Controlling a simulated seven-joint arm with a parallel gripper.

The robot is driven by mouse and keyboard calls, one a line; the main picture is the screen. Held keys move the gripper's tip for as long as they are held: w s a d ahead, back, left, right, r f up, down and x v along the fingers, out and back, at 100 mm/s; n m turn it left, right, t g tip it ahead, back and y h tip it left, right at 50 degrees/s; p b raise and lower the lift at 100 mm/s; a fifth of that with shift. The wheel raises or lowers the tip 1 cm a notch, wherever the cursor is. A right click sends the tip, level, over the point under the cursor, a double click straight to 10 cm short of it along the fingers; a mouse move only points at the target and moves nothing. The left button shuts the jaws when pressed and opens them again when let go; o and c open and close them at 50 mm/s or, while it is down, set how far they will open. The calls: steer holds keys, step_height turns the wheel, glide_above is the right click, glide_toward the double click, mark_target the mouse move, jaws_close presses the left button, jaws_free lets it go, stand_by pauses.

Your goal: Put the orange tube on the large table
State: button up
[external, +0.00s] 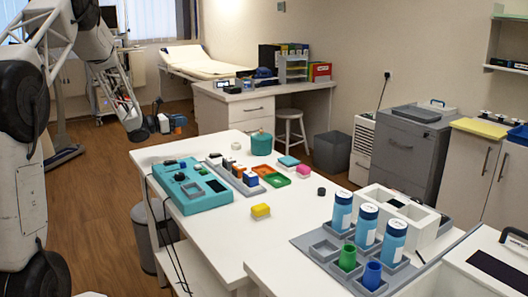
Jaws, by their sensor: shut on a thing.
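My gripper (172,124) is at the end of my arm in the upper left, beyond the far left corner of a white table (290,210). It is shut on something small. A bit of orange and blue shows at its tip, but the held thing is too small to make out. A grey rack (237,182) on the white table holds small upright pieces. One of them is an orange piece (238,170); I cannot tell if it is a tube. A second white table surface (275,258) stands at the front right.
Blue-labelled bottles (366,225) and green and blue cups (347,258) stand in a grey rack at right. The white table's front middle is clear.

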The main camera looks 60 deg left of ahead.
steer(key=shift+n+y, duration=0.3)
steer(key=shift+y, duration=0.2)
steer(key=a, duration=0.1)
steer(key=s+a, duration=0.2)
steer(key=shift+a+f, duration=0.15)
steer(key=shift+a, duration=0.15)
steer(key=shift+f, duration=3.1)
steer(key=shift+f, duration=0.1)
steer(key=shift+f, duration=1.8)
steer(key=shift+f, duration=0.1)
steer(key=o, duration=0.9)
